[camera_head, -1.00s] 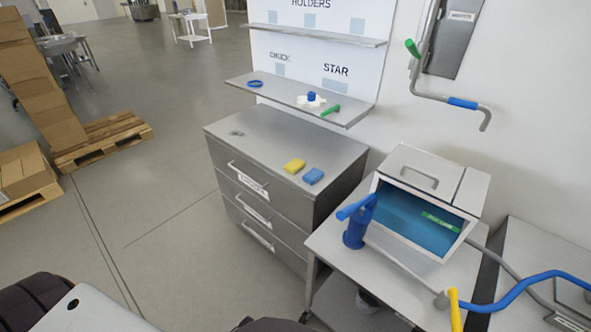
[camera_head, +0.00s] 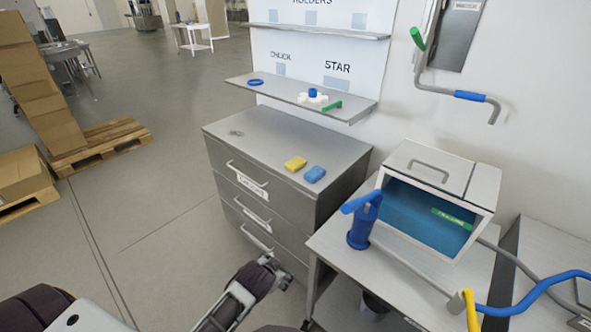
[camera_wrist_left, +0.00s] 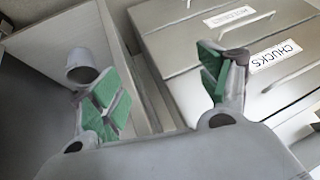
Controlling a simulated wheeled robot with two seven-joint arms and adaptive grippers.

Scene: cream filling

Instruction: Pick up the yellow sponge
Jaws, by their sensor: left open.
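The yellow sponge (camera_head: 295,163) lies on the steel top of the drawer cabinet (camera_head: 265,133). A blue sponge (camera_head: 314,174) lies close to its right. My left gripper (camera_head: 277,272) is low in front of the cabinet's drawers, well below and apart from the yellow sponge. In the left wrist view, my left gripper (camera_wrist_left: 158,88) has its green-padded fingers spread with nothing between them. Labelled drawer fronts (camera_wrist_left: 235,50) show beyond the fingers. Neither sponge shows in the wrist view. My right gripper is not in view.
A steel cart (camera_head: 400,290) right of the cabinet bears an open-fronted box (camera_head: 435,165) and a blue-handled tool (camera_head: 362,225). A shelf (camera_head: 270,90) with small items hangs above the cabinet's back. The floor (camera_head: 150,230) left of the cabinet is clear.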

